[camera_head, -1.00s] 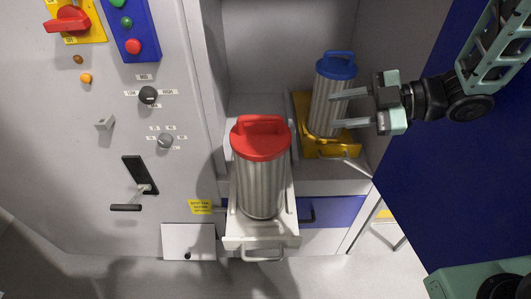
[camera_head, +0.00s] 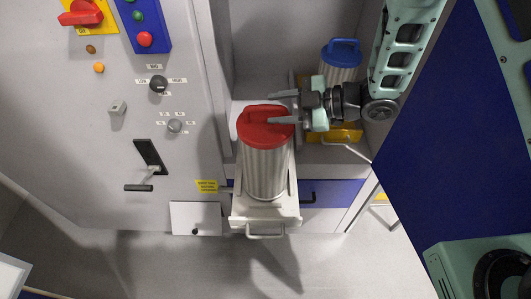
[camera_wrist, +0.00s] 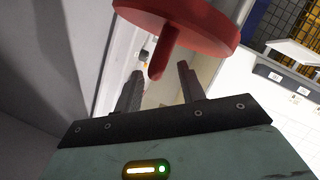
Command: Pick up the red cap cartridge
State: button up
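The red cap cartridge (camera_head: 265,160) stands upright on a light slide-out tray (camera_head: 260,212), with a ribbed metal body and a red cap with a raised handle. My gripper (camera_head: 279,107) is at the right and far side of the red cap, its fingers pointing left near the handle. In the wrist view the gripper fingers (camera_wrist: 158,88) are apart, and the handle of the red cap (camera_wrist: 190,18) shows ahead, near and between the fingertips. Nothing is held between the fingers. Contact with the cap cannot be told.
A blue cap cartridge (camera_head: 341,58) stands on a yellow holder (camera_head: 340,133) behind my arm, partly hidden. A control panel with knobs and a black lever (camera_head: 149,157) is at the left. A dark blue panel (camera_head: 460,140) stands at the right. Floor shows in front.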

aim_at(272, 106)
jog(key=shift+p+x, duration=0.5)
jog(key=shift+x, duration=1.1)
jog(key=shift+r, duration=0.1)
grip_shut()
jog(key=shift+w+r, duration=0.1)
jog(key=shift+r, duration=0.05)
